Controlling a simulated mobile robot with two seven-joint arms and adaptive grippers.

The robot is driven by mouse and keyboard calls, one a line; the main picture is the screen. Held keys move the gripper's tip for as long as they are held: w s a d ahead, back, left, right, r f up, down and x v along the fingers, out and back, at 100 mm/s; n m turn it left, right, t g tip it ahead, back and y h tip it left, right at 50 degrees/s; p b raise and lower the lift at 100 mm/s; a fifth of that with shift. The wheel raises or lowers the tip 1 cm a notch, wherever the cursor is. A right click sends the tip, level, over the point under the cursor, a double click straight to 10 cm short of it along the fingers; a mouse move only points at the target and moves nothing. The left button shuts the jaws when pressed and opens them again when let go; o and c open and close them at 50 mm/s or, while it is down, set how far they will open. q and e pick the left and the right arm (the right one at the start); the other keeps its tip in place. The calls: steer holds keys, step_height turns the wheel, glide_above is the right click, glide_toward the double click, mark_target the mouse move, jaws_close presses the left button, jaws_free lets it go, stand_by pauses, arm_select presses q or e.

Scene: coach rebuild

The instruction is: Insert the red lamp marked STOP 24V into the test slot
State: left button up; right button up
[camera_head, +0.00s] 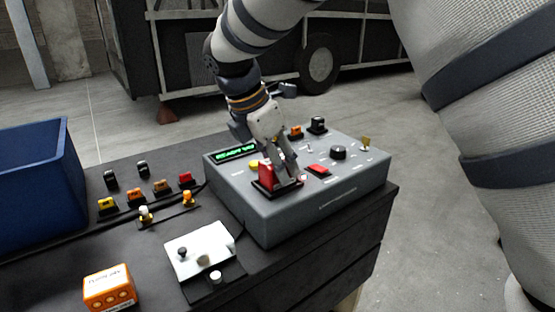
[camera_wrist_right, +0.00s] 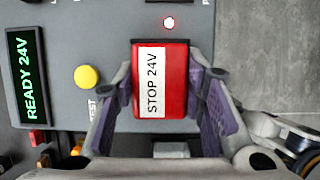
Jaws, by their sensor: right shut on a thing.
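The red lamp (camera_head: 266,175) stands upright at the dark-framed slot (camera_head: 288,188) on top of the grey test box (camera_head: 300,218). In the right wrist view the lamp (camera_wrist_right: 176,82) has a white label reading STOP 24V. My right gripper (camera_head: 281,174) comes down from above and is shut on the lamp, with one purple-padded finger on each side in the right wrist view (camera_wrist_right: 162,75). The slot's dark rim shows around the lamp's top edge there; how deep the lamp sits cannot be told. My left gripper is out of view.
Left are several small lamps, a white plate (camera_head: 190,262), an orange box (camera_head: 109,288) and a blue bin (camera_head: 45,175).

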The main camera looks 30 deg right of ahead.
steer(key=o, duration=0.9)
steer(key=shift+o, duration=0.2)
steer(key=shift+f, duration=0.1)
steer(key=v, duration=1.1)
